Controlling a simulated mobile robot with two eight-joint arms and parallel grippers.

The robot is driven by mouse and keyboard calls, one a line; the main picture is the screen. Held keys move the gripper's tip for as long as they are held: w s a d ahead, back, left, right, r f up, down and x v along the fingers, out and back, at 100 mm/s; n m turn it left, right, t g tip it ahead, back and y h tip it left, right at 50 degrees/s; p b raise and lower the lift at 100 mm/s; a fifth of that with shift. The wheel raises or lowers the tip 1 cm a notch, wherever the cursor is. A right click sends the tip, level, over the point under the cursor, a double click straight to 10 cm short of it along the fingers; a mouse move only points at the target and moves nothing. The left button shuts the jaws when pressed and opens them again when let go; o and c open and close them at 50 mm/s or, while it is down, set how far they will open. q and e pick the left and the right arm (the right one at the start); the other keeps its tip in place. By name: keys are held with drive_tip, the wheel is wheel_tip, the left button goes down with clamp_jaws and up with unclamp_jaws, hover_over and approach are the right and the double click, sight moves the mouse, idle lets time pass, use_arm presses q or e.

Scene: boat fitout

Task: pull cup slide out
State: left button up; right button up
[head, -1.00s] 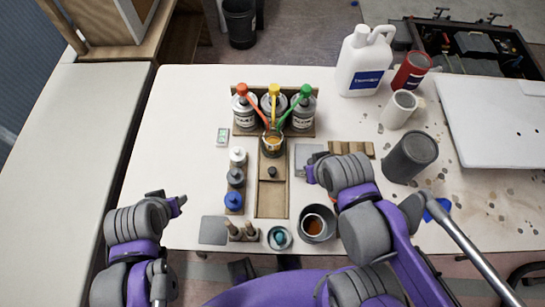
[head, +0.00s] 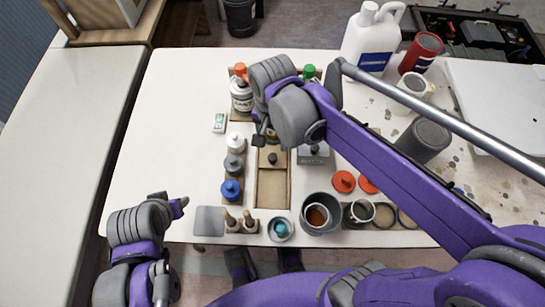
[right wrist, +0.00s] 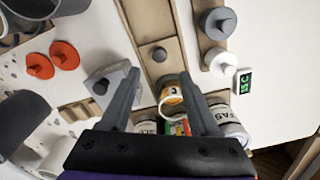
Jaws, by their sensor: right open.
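The cup slide (head: 270,185) is a wooden tray in a narrow track, with a dark knob (head: 272,158) on it. In the right wrist view the knob (right wrist: 159,54) is just beyond my fingertips. A cup with amber contents (right wrist: 171,93) sits on the slide behind the knob, between my right fingers. My right gripper (right wrist: 160,76) is open and empty over the slide. In the head view the right gripper (head: 264,137) hides most of the cup. My left gripper (head: 180,206) hangs at the table's left front; its jaw state is unclear.
Cans (head: 241,97) stand in a rack behind the slide, partly hidden by my right arm. A grey pot (head: 321,213) and teal-centred cup (head: 281,229) stand near the front edge.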

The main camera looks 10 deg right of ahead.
sight(273, 156)
wheel_tip(273, 156, down, 10)
drive_tip(key=shift+f+b, duration=0.25)
drive_tip(key=shift+b, duration=0.6)
clamp_jaws()
idle(1.0)
